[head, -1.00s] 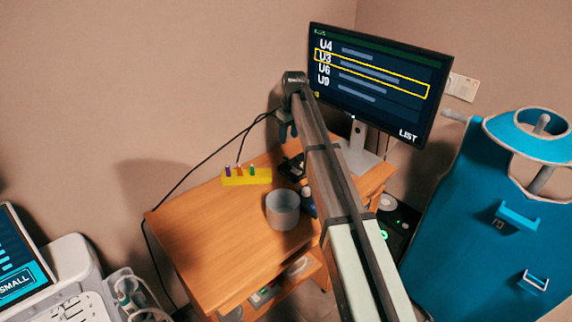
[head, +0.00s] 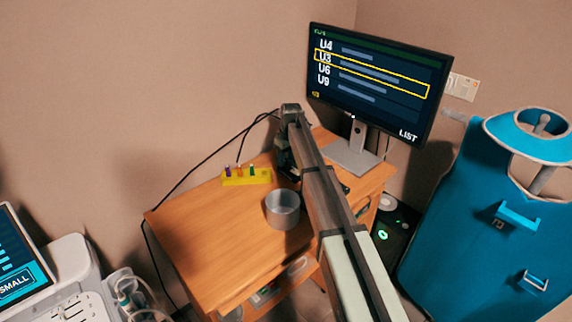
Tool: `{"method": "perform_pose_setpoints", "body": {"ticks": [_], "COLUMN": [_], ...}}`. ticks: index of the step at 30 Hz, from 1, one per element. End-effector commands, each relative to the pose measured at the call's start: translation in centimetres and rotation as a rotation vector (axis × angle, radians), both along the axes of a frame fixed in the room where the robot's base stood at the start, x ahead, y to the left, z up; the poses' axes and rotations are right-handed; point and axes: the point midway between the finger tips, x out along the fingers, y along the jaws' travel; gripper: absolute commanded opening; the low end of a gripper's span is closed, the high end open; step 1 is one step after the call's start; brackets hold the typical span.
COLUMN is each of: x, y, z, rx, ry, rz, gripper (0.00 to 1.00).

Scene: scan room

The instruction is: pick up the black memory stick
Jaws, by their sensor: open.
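My gripper (head: 284,162) hangs from the end of my arm, low over the back of the wooden desk, just right of a yellow block. It is dark and small here; it is open, but its fingertips are hard to make out. I cannot pick out a black memory stick. The yellow block (head: 246,177) holds upright sticks in purple, orange and green, none of them black. The desk area behind my gripper and arm is hidden.
A grey cup (head: 283,211) stands on the desk (head: 220,235), left of my arm. A monitor (head: 372,80) on a stand is at the back right, showing a list with U3 framed. Black cables run along the wall. The desk's left part is clear.

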Motion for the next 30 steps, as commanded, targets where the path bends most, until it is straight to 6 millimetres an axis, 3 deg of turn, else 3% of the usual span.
{"method": "perform_pose_setpoints", "body": {"ticks": [8,23,30], "x": [0.06,0.06,0.05], "y": [0.06,0.06,0.06], "z": [-0.68,-0.66,-0.65], "rx": [0.0,0.001,0.001], "ry": [-0.001,-0.001,-0.001], "rz": [0.0,0.0,0.0], "gripper": [0.47,0.01,0.0]}}
